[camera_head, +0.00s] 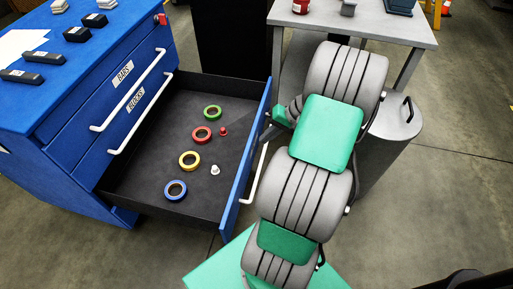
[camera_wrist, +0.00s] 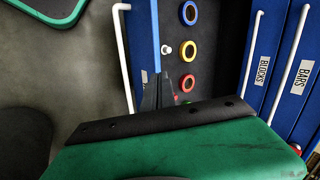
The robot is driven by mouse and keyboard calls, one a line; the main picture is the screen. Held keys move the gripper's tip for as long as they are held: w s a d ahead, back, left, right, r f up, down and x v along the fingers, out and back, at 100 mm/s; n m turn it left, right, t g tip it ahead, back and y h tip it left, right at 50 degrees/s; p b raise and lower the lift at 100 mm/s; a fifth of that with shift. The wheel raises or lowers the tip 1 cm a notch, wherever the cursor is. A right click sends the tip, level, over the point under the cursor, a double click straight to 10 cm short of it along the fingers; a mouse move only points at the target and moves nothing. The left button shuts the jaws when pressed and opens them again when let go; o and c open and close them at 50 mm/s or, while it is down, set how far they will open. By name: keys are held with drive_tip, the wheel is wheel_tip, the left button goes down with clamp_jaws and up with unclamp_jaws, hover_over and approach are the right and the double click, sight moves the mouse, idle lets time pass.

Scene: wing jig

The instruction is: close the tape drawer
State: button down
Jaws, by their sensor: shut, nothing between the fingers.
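The tape drawer (camera_head: 150,200) is pulled far out of the blue cabinet. Its blue front panel (camera_head: 245,150) carries a white bar handle (camera_head: 254,176). Inside lie green, red, yellow and blue tape rings, a small red piece and a small white piece. In the wrist view the front panel (camera_wrist: 145,40) and its handle (camera_wrist: 123,50) run up the picture, with the rings to the right. My gripper (camera_wrist: 158,90) is shut and empty, its tips overlapping the panel and drawer edge; I cannot tell whether they touch. In the head view my arm mostly hides it near the panel's far end.
The blue cabinet (camera_head: 70,120) has two shut drawers above, labelled BARS and BLOCKS, with white handles. Dark blocks and a paper lie on top. A grey table (camera_head: 380,25) stands behind my arm, with a grey bin (camera_head: 395,130) at right. Floor is clear in front of the cabinet.

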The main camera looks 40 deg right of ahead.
drive_tip(key=s+d+f+m+t, duration=0.2)
drive_tip(key=s+d+f+t, duration=0.15)
drive_tip(key=s+d, duration=0.2)
drive_tip(key=b, duration=0.2)
approach(250, 151)
wheel_tip(250, 151, down, 3)
drive_tip(key=w+a+g, duration=0.1)
drive_tip(key=w+a, duration=0.1)
drive_tip(key=w, duration=0.1)
drive_tip(key=shift+a+b, duration=0.25)
drive_tip(key=shift+b, duration=0.1)
drive_tip(key=shift+w+a, duration=0.15)
drive_tip(key=shift+w, duration=0.15)
drive_tip(key=shift+w+r, duration=0.1)
